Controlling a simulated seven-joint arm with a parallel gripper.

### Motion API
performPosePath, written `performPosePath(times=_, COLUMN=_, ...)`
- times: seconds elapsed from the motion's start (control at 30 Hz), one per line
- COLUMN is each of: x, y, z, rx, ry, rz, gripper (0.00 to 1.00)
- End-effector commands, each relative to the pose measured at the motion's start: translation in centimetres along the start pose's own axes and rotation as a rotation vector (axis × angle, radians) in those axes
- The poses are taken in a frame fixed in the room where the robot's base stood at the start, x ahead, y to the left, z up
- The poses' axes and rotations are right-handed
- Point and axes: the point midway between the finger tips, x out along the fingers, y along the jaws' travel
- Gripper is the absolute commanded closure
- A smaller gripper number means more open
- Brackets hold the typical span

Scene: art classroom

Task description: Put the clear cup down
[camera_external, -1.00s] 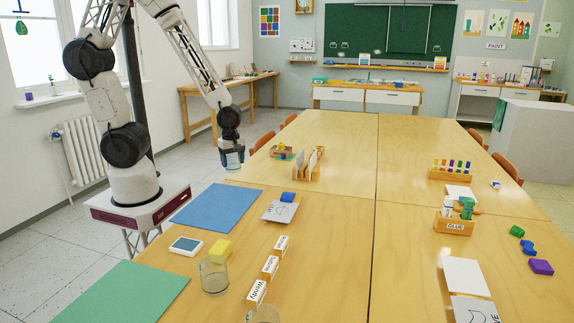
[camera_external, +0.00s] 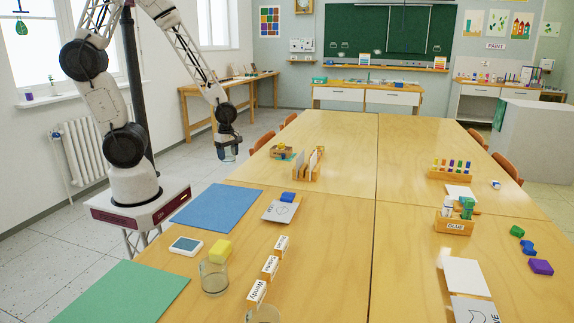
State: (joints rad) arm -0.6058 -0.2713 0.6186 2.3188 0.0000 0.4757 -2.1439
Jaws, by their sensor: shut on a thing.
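My gripper (camera_external: 227,146) is at the end of the arm, in the air off the left edge of the table, beyond the blue mat. It is shut on a small, see-through, bluish thing that looks like the clear cup (camera_external: 229,154). The cup is small in this view, and the fingers partly hide it. It touches nothing below; pale floor shows behind it.
A blue mat (camera_external: 216,208) lies at the table's left edge. A clear glass (camera_external: 214,279) stands near a yellow block (camera_external: 220,251), and another glass (camera_external: 263,315) is cut off below. A wooden holder (camera_external: 306,172) stands beyond. The table's middle (camera_external: 335,215) is clear.

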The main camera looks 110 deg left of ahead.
Motion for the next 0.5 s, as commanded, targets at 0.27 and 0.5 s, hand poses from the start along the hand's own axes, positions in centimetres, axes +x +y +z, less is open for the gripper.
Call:
performPosePath(times=0.27, x=0.0, y=0.0, z=0.1, rx=0.001, ry=0.0, rz=0.0, gripper=0.57)
performPosePath(times=0.5, x=0.1, y=1.1, z=0.8, rx=0.001, ry=0.0, rz=0.0, gripper=0.57)
